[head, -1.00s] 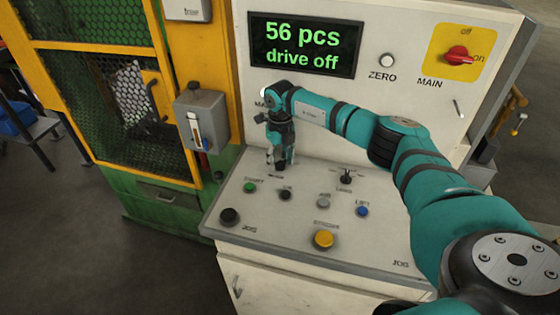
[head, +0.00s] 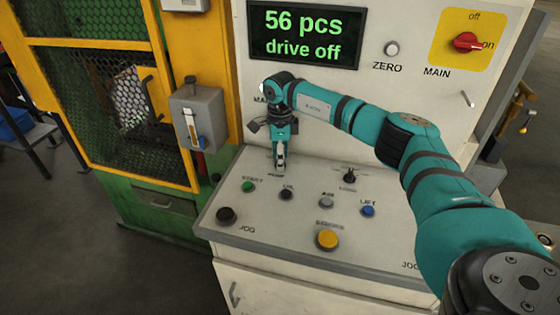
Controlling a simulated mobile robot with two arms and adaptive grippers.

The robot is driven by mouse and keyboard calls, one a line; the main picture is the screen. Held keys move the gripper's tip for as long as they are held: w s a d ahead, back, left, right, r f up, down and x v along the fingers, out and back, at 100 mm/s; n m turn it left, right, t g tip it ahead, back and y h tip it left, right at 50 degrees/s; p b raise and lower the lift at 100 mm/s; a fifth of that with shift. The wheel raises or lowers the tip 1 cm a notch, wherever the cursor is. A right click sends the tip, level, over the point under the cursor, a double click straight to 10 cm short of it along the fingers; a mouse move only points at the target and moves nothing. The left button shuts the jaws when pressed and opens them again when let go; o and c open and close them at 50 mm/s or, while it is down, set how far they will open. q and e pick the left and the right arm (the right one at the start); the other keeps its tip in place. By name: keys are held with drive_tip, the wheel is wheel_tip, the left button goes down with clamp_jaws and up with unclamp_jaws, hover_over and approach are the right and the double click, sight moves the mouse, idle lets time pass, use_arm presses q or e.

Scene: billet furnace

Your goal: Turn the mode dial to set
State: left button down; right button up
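The mode dial itself is not visible. The partly covered label at its place on the sloping console (head: 290,215) lies just below my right gripper (head: 280,168). My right gripper points straight down, with its fingertips at or just above the panel at the rear left of the console. The fingers look close together, but whether they grip the dial is hidden. My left gripper is out of view.
Near the gripper are a green START button (head: 248,187), a dark button (head: 286,194) and a black selector knob (head: 349,176). A yellow button (head: 327,239) sits in front. The display (head: 304,36) reads "56 pcs drive off". A red MAIN switch (head: 467,42) points to on.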

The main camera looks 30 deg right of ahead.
drive_tip(key=n+b, duration=0.1)
drive_tip(key=n, duration=0.4)
drive_tip(key=shift+n+b, duration=0.3)
drive_tip(key=shift+w+r, duration=0.1)
idle(0.3)
drive_tip(key=o, duration=1.2)
drive_tip(key=shift+c, duration=0.2)
wheel_tip(320, 180, up, 12)
